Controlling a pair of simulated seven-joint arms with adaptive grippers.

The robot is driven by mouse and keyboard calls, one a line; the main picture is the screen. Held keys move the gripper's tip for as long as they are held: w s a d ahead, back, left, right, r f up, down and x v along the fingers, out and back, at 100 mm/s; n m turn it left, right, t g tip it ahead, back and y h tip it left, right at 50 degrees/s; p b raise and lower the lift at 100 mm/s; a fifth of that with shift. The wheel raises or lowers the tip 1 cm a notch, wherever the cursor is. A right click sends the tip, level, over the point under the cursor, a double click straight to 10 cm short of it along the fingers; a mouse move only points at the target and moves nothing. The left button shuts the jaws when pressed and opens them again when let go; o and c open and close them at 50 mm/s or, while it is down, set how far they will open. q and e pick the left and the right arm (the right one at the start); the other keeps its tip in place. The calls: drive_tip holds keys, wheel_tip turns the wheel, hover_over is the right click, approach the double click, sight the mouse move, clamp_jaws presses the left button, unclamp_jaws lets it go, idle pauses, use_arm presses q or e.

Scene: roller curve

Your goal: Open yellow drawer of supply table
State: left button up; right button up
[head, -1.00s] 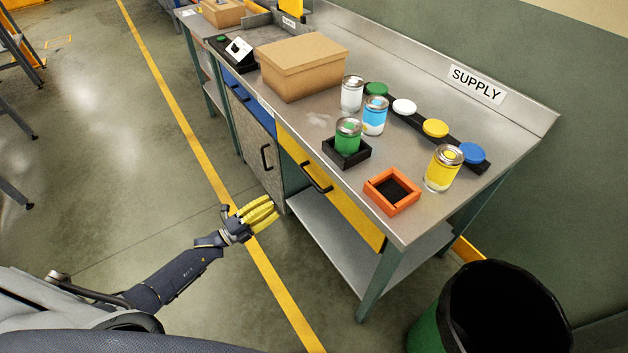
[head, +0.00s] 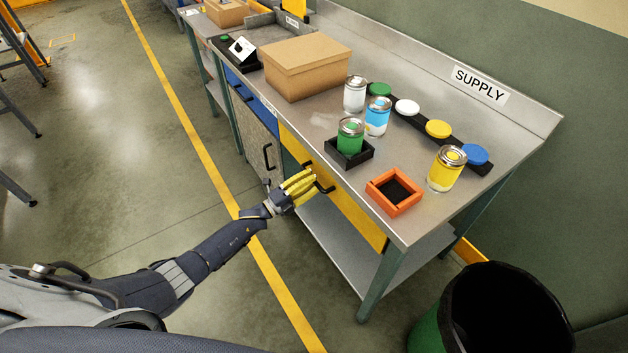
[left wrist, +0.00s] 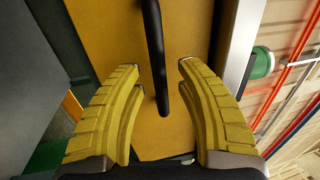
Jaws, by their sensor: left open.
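The supply table (head: 330,123) has a yellow drawer (head: 352,212) in its front, under the steel top. The drawer looks shut. Its black bar handle (head: 325,188) is partly hidden by my left gripper (head: 308,182) in the head view. In the left wrist view the drawer front (left wrist: 115,30) fills the middle, and the black handle (left wrist: 157,60) runs between the two yellow fingers of my left gripper (left wrist: 158,72). The fingers are open, one on each side of the handle, with gaps to both. My right gripper is not in view.
Cans, an orange tray (head: 394,191), a black holder (head: 348,153) and a cardboard box (head: 305,66) stand on the table top. A grey cabinet door (head: 256,140) is left of the drawer. A lower shelf (head: 335,245) lies below. A bin (head: 500,310) stands at the right.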

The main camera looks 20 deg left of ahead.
use_arm(q)
drive_tip(key=shift+w+d+r, duration=0.1)
drive_tip(key=shift+w+d, duration=0.25)
drive_tip(key=shift+w, duration=0.05)
drive_tip(key=shift+c, duration=0.4)
clamp_jaws()
